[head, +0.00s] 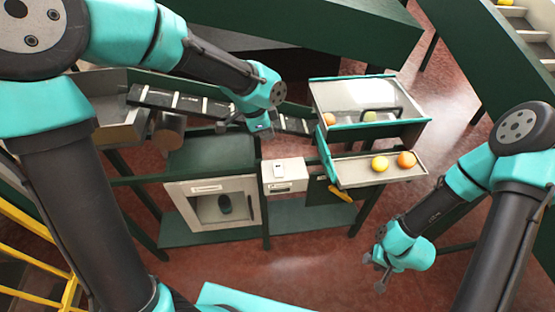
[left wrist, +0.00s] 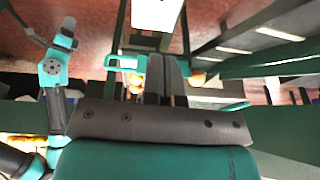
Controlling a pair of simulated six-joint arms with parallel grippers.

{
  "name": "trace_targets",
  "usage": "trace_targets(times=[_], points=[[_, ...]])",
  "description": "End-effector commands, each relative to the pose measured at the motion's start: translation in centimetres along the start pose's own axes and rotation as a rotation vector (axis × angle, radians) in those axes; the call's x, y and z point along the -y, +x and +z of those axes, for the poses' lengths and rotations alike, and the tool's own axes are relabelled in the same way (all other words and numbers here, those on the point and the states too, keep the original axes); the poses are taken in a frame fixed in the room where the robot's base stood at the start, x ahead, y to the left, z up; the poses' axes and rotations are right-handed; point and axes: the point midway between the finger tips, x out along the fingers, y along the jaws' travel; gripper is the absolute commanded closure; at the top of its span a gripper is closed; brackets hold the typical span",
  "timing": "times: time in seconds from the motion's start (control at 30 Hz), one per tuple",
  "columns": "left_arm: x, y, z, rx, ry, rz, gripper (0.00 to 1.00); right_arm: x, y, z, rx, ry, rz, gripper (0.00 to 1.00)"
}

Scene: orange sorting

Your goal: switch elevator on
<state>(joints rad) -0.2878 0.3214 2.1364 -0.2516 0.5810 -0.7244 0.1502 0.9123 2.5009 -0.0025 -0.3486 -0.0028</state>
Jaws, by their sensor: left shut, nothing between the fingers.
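A pale control box (head: 285,178) with a small white switch-like part (head: 279,170) on its top stands in the middle of the bench. Which machine it belongs to cannot be told. My left gripper (head: 262,128) is above and behind the box, over the end of a dark slatted conveyor (head: 180,102). Its fingers are shut and empty, and they also show in the left wrist view (left wrist: 166,78). My right gripper (head: 378,270) hangs low at the right with its fingers apart and empty, away from the bench.
A clear-lidded bin (head: 370,88) stands right of my left gripper. A tray (head: 350,182) in front of it holds a yellow fruit (head: 380,163) and an orange (head: 406,160). A white-framed cabinet (head: 212,204) is below left. A stepped incline (head: 528,32) is at the top right.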

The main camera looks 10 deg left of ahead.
Motion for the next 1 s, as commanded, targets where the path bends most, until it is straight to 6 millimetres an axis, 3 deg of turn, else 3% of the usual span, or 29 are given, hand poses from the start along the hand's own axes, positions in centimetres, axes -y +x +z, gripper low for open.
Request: trace_targets(times=[0.37, 1.0], points=[[0.0, 0.9, 0.1, 0.000, -0.005, 0.001, 1.00, 0.0, 0.0, 0.0, 0.000, 0.000, 0.000, 0.66], [0.0, 10.9, 0.3, 0.001, -0.006, 0.003, 1.00, 0.0, 0.0, 0.0, 0.000, 0.000, 0.000, 0.66]])
